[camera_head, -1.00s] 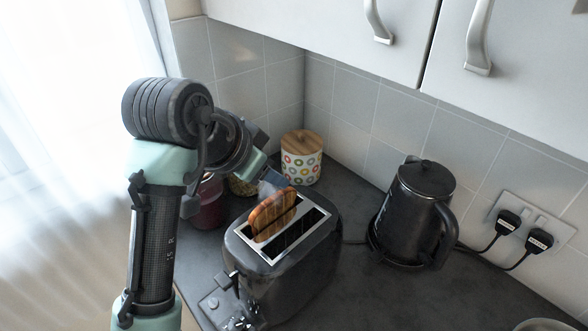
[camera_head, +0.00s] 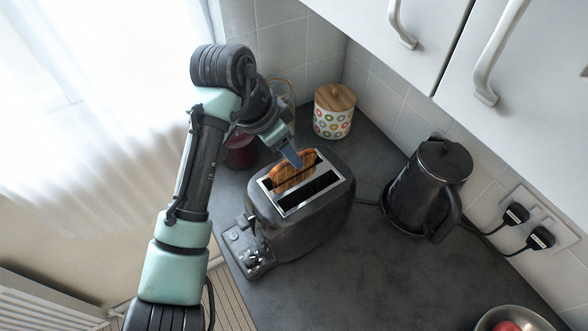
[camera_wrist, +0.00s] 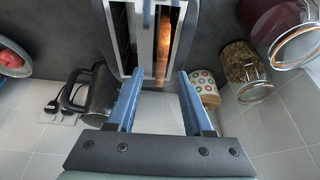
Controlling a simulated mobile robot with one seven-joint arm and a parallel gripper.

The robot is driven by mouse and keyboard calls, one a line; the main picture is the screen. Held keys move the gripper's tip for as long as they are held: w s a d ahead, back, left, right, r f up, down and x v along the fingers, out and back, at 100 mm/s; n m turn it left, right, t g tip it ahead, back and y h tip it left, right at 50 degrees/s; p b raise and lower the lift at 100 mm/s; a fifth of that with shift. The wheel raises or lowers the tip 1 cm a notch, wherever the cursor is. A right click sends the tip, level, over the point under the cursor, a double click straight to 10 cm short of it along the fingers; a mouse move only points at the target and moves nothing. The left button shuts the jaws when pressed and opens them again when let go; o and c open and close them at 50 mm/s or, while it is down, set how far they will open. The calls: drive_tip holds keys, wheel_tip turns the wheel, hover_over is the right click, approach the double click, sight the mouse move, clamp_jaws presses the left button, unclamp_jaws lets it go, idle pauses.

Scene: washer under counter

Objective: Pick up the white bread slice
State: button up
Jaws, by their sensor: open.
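A bread slice (camera_head: 285,179), browned rather than white, stands upright in one slot of the black toaster (camera_head: 310,216), its upper part above the metal top. In the wrist view the slice (camera_wrist: 165,42) shows edge-on as an orange strip in the toaster's right-hand slot (camera_wrist: 155,75). My gripper (camera_head: 295,160) is just above and behind the slice and partly covers it in the head view. In the wrist view my gripper (camera_wrist: 160,76) has its two blue fingers apart, with the slice in line with the gap. I cannot tell whether they touch it.
A black kettle (camera_head: 427,190) stands right of the toaster. A dotted canister (camera_head: 333,118) and a dark red jar (camera_head: 240,152) stand behind it. Wall cabinets (camera_head: 455,25) overhang at the upper right. The front right counter (camera_head: 390,285) is clear, with a bowl (camera_head: 490,322) at its corner.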

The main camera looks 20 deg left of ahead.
sight(294, 174)
drive_tip(key=shift+p+x, duration=1.1)
drive_tip(key=shift+x, duration=1.6)
drive_tip(key=shift+s+a, duration=0.1)
drive_tip(key=shift+a, duration=0.05)
clamp_jaws()
